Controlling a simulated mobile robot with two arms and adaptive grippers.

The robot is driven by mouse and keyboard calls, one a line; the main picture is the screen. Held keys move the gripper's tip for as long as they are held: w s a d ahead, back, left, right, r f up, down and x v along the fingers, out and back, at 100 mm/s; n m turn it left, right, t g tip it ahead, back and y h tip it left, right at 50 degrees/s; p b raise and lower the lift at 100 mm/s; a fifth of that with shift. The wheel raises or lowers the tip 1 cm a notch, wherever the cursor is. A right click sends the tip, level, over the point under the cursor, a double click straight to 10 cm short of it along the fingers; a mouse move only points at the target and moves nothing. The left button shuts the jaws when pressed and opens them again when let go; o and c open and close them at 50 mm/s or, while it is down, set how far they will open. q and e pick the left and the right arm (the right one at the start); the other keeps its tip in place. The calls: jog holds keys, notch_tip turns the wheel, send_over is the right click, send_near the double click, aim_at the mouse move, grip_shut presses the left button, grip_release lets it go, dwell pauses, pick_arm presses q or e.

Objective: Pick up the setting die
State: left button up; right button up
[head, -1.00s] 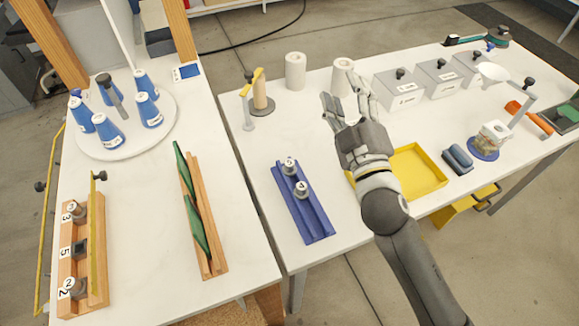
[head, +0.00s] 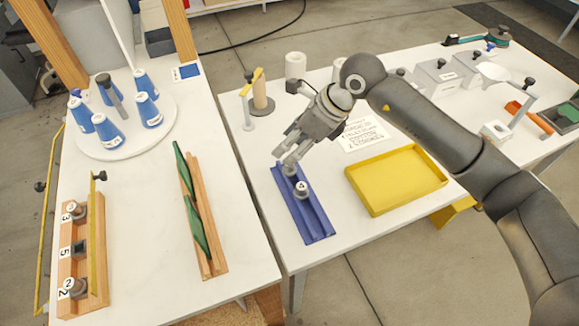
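The blue rack (head: 315,222) lies on the right-hand table with two small grey pieces on it. The nearer piece (head: 301,189) has a round label that reads 4. The farther piece (head: 288,170) is mostly covered by my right gripper (head: 288,160), whose fingers point down at it. I cannot tell whether the fingers are closed on it or only around it. Which piece is the setting die is not marked. My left gripper is not in view.
An empty yellow tray (head: 395,180) lies right of the blue rack. A post stand (head: 259,95) and white roll (head: 295,65) stand behind. My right arm hides part of the right table. A gap separates the two tables. Blue cones (head: 109,130) stand on a round plate.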

jog(key=w+d+h, duration=0.1)
jog(key=d+h, duration=0.1)
jog(key=d, duration=0.1)
jog(key=p, duration=0.2)
send_near(289, 169)
jog(key=shift+w+a+f, duration=0.2)
jog(key=shift+w+f, duration=0.2)
jog(key=shift+f, duration=0.2)
jog(key=shift+w+a+f, duration=0.2)
jog(key=shift+w+f, duration=0.2)
jog(key=shift+f, duration=0.2)
jog(key=p+x, duration=0.2)
jog(key=x, duration=0.3)
jog(key=shift+f, duration=0.1)
jog(key=shift+w+a+f, duration=0.1)
jog(key=shift+f, duration=0.25)
grip_shut()
jog(key=shift+r, duration=0.1)
